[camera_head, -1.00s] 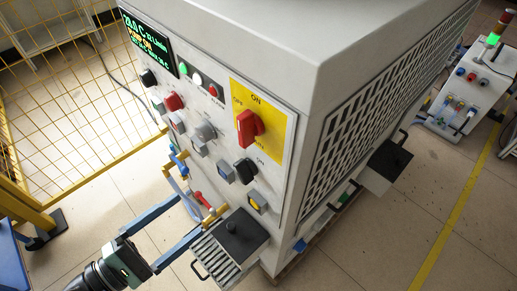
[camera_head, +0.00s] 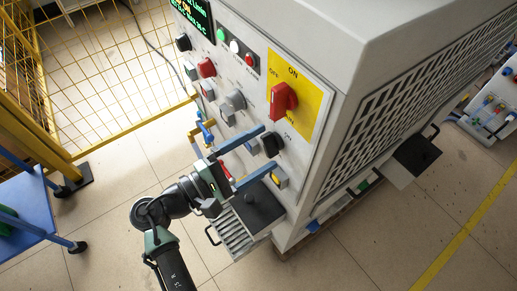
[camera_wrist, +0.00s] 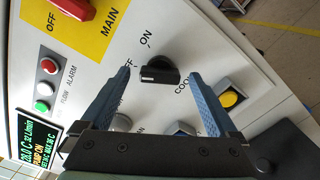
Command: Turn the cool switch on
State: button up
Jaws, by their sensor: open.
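The cool switch is a black rotary knob (camera_wrist: 162,71) on the heater's front panel, with OFF, ON and partly hidden COOL lettering around it. In the wrist view its grip bar lies roughly across the picture, its left end nearest the OFF lettering. It also shows in the head view (camera_head: 273,144), below the red main switch. My gripper (camera_wrist: 158,74) is open, its two blue fingers on either side of the knob, with nothing held. In the head view my gripper (camera_head: 269,149) reaches to the panel from the left. I cannot tell whether the fingers touch the knob.
The red main switch (camera_head: 284,100) sits on a yellow plate just above. A yellow button (camera_wrist: 231,98) is right of the fingers. Grey knobs (camera_head: 234,101) are at the left. A dark-topped ledge (camera_head: 262,205) juts out below. A yellow mesh fence (camera_head: 100,90) stands left.

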jog(key=shift+c, duration=0.2)
jog(key=c, duration=1.3)
jog(key=shift+c, duration=0.2)
jog(key=m+b, duration=0.3)
jog(key=m, duration=0.1)
jog(key=shift+f, duration=0.2)
jog(key=shift+m+b, duration=1.15)
jog(key=shift+m, duration=0.65)
jog(key=shift+r, duration=0.1)
